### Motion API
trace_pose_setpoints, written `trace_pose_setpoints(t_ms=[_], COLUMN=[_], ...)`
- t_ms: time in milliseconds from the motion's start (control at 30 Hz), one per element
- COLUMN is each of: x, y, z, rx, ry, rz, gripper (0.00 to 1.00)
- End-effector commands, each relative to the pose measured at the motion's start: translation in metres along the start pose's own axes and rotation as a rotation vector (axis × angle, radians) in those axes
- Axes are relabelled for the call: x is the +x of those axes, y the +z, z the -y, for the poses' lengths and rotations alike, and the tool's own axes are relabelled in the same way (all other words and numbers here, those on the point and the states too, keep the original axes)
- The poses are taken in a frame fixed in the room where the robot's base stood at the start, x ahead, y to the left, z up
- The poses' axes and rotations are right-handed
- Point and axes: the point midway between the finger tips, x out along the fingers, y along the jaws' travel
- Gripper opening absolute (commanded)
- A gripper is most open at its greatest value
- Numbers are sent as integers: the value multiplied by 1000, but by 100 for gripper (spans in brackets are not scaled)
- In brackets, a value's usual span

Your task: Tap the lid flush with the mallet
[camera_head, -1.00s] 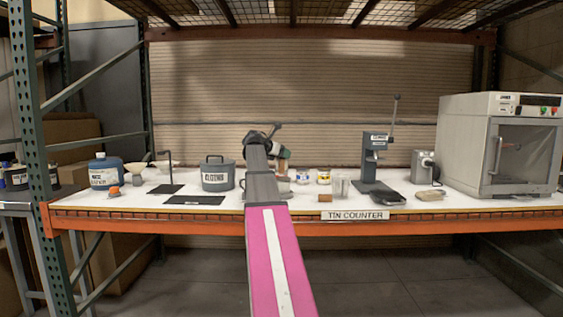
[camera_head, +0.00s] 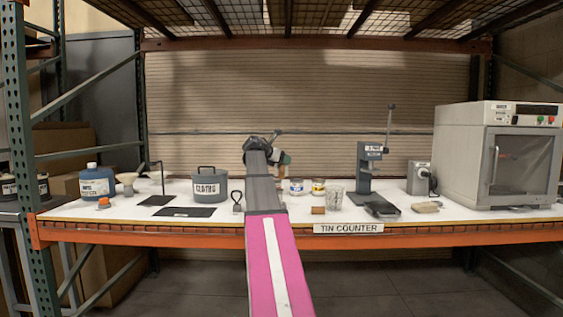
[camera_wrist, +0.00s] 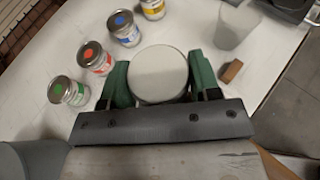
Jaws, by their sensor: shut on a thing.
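My gripper (camera_wrist: 160,82) shows in the wrist view with its two green fingers on either side of a round, pale grey thing (camera_wrist: 158,73). The fingers are shut on it. It has a flat top with a thin rim; I cannot tell whether it is a lid, a tin or a mallet head. In the head view my gripper (camera_head: 285,159) is over the counter, partly behind my arm, and what it holds is hidden there. I cannot make out a mallet in either view.
The counter (camera_head: 105,215) holds a grey pot (camera_head: 209,185) at left. Several small colour-marked tins, including a blue-marked one (camera_wrist: 124,28), stand nearby. A clear cup (camera_head: 335,198), a brown block (camera_head: 318,210) and a press (camera_head: 367,165) stand right. A large oven-like box (camera_head: 500,155) fills the right end.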

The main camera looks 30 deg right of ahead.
Motion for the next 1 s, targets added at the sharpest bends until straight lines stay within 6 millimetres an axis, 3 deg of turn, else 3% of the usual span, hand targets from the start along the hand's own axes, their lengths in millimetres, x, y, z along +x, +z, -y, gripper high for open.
trace_pose_setpoints(t_ms=[600, 1000], x=[15, 17], y=[-36, -41], z=[0, 0], rx=[0, 0], ry=[0, 0], rz=[1, 1], gripper=[28, 28])
